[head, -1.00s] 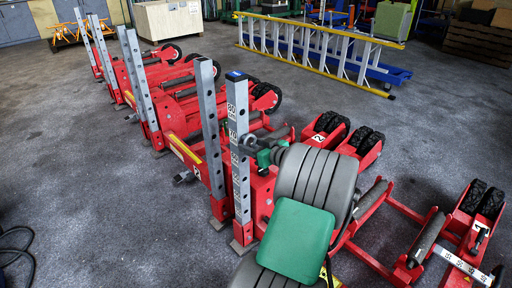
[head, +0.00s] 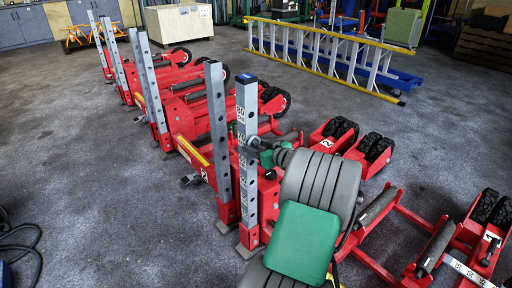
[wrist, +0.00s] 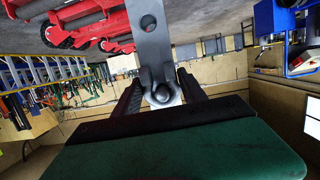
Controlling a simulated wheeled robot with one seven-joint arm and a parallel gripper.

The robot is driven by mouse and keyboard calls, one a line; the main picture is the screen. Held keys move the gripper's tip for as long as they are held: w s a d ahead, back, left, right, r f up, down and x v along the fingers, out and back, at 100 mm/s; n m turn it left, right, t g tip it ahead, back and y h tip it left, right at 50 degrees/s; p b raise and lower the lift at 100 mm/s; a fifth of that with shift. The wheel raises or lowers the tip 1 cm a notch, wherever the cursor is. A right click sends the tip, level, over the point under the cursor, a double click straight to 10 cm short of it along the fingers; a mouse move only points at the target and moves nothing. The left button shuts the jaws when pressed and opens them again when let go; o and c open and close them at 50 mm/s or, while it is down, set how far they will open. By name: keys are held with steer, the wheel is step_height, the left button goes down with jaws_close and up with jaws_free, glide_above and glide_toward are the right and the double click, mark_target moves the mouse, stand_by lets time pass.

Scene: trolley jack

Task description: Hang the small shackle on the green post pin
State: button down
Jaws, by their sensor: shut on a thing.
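My gripper (wrist: 160,98) is shut on a small grey metal piece, the shackle (wrist: 163,88), whose rounded end shows between the dark fingers in the wrist view. A grey post with holes (wrist: 149,38) stands directly beyond it, overlapping it in the picture; whether they touch I cannot tell. In the head view my gripper (head: 250,143) is at the upper part of the nearest numbered grey post (head: 246,190), and the shackle is too small to make out there. I cannot make out a green pin on the post; my own green-and-grey arm covers part of that area.
Red trolley jacks with paired grey posts (head: 149,80) stand in a row to the left and behind. Red frames with black rollers (head: 376,148) lie at right.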

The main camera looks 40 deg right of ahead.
steer(key=c, duration=0.6)
jaws_free()
steer(key=p+v, duration=0.2)
steer(key=v, duration=0.6)
steer(key=w+a+r+n+g+y+p, duration=0.1)
steer(key=w+a+r+g+p, duration=0.15)
steer(key=a+r+p, duration=0.35)
steer(key=w+a+r+n+g+y+p, duration=0.1)
steer(key=w+a+r+y+p, duration=0.2)
steer(key=a, duration=0.6)
steer(key=w+a+r+g+p, duration=0.2)
steer(key=a+r+p, duration=0.1)
steer(key=a+p, duration=0.3)
steer(key=s+a+r+g+p, duration=0.2)
steer(key=s+a+r+p, duration=0.2)
steer(key=s+a, duration=0.1)
steer(key=s+a+r+g+h+p, duration=0.1)
steer(key=s+a+r+g+p, duration=0.1)
steer(key=s+a+r+p, duration=0.3)
steer(key=s+a+r+g+h+p, duration=0.1)
steer(key=s+a+r+p, duration=0.3)
steer(key=a, duration=0.5)
steer(key=shift+s+a+r+g+p, duration=0.15)
steer(key=shift+s+g+p, duration=0.15)
steer(key=shift+s, duration=0.05)
steer(key=shift+s+a+r+g+p, duration=0.15)
steer(key=shift+s+g+p, duration=0.1)
steer(key=shift+s, duration=0.15)
